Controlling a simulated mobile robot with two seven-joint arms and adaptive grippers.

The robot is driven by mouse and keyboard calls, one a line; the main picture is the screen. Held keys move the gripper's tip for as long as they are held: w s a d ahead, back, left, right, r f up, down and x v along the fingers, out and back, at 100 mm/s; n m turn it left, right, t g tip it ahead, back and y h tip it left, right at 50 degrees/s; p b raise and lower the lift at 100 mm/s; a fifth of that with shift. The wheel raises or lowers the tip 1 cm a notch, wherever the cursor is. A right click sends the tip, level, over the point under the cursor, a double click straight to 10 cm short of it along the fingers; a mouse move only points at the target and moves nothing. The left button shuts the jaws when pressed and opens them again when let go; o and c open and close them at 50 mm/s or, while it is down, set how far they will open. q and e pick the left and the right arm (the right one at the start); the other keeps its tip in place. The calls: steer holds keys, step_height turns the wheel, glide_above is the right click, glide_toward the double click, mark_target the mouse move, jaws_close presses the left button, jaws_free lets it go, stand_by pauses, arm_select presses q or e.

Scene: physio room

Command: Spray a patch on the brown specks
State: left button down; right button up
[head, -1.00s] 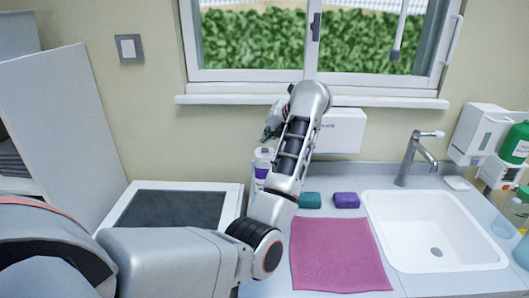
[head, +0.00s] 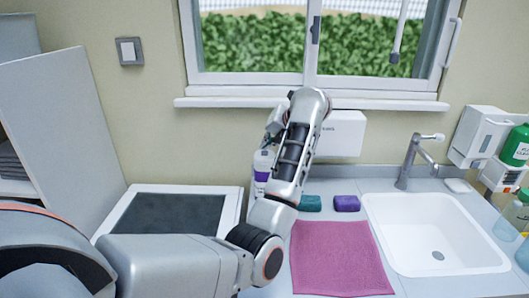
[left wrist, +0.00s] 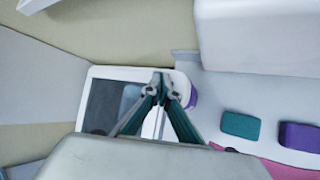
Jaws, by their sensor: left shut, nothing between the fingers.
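A white bottle with a purple label (head: 262,168) stands on the counter, right of a white-framed dark panel (head: 232,212). My left arm partly covers it. Its purple label also shows in the left wrist view (left wrist: 193,98), just right of my left gripper (left wrist: 161,78). That gripper is shut and empty, its fingertips meeting above the panel's right edge. I cannot tell whether the fingers touch the bottle. In the head view the gripper is mostly hidden behind my arm. I cannot make out any brown specks. My right gripper is out of view.
A pink cloth (head: 338,262), a teal block (head: 310,203) and a purple block (head: 346,203) lie left of the white sink (head: 408,215) and its tap (head: 412,158). A white box (head: 345,133) is on the wall. Dispensers and bottles crowd the right end.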

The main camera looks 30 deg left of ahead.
mark_target(267, 153)
arm_select(q)
steer(key=shift+f, duration=0.1)
stand_by(0.6)
steer(key=shift+f, duration=0.35)
steer(key=shift+f+b, duration=0.1)
steer(key=shift+b, duration=0.2)
stand_by(0.3)
steer(key=shift+r+p, duration=0.55)
steer(key=shift+r, duration=0.05)
step_height(267, 153, up, 2)
steer(key=shift+r+p, duration=0.1)
steer(key=shift+p, duration=0.85)
steer(key=shift+d+r, duration=0.1)
steer(key=shift+r, duration=1.85)
